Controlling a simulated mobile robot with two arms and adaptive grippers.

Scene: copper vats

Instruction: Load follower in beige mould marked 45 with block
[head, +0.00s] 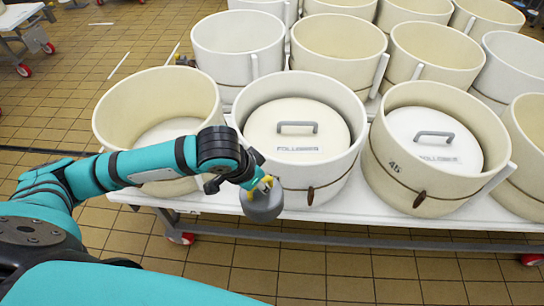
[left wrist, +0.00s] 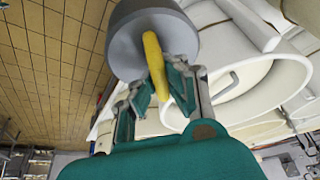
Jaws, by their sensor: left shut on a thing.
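My left gripper (head: 262,184) is shut on the yellow handle of a grey, round block (head: 263,207). The block hangs in front of the middle front mould, near the table's front edge. In the left wrist view the fingers (left wrist: 167,85) close around the yellow handle, with the grey block (left wrist: 128,38) beyond. The beige mould marked 45 (head: 398,178) stands to the right of the gripper. A white follower (head: 440,150) with a grey handle lies inside it, with no block on top. My right gripper is not in view.
A beige mould (head: 115,120) is on the left. Several more moulds fill the rows behind. The white table (head: 350,215) has a narrow bare front strip.

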